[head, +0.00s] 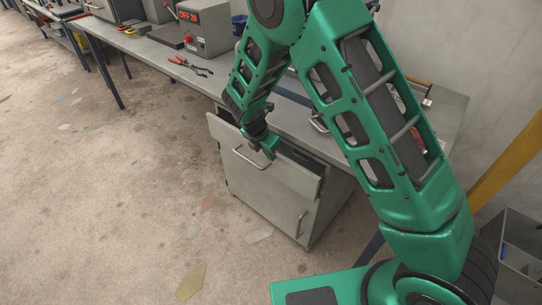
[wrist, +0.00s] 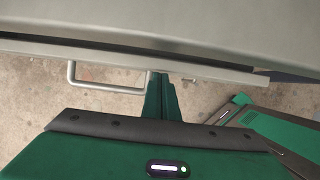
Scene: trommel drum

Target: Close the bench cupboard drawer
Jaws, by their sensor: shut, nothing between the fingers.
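The bench cupboard (head: 270,196) is a grey cabinet under the right end of the workbench. Its top drawer (head: 290,174) stands out from the cabinet body, so a dark gap shows behind its front. The drawer front has a pale bar handle (head: 247,158). In the wrist view the drawer's front edge (wrist: 215,72) crosses the picture, with the handle (wrist: 108,86) at left. My gripper (head: 271,150) is shut and empty at the drawer front, right of the handle. In the wrist view its green fingers (wrist: 162,98) reach to the drawer edge; contact is unclear.
The workbench (head: 200,76) runs above the cupboard, carrying red-handled pliers (head: 190,65) and a box with a red display (head: 203,28). A lower door with a handle (head: 300,223) is below the drawer. A grey bin (head: 520,250) stands at right. The floor in front is clear.

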